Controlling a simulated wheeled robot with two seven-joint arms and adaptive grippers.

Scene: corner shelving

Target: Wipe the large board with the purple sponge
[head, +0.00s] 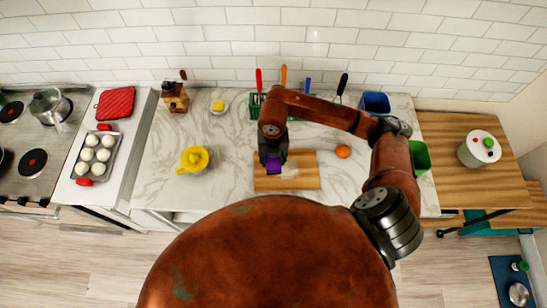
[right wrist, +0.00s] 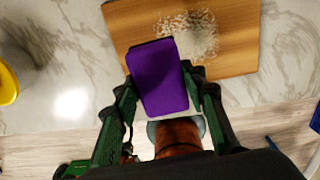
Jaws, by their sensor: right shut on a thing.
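The purple sponge (head: 273,166) is held in my right gripper (head: 273,158) over the left part of the large wooden board (head: 307,173). The right wrist view shows the sponge (right wrist: 158,78) between the two green fingers of the gripper (right wrist: 160,95), over the near left part of the board (right wrist: 235,62). I cannot tell whether the sponge touches the board. A patch of white crumbs (right wrist: 190,33) lies on the board beside the sponge; it also shows in the head view (head: 290,171). My left gripper is not in view.
A green rack with colored-handled utensils (head: 256,107) and a blue bin (head: 375,103) stand behind. A green bin (head: 420,157) is at the counter's right end.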

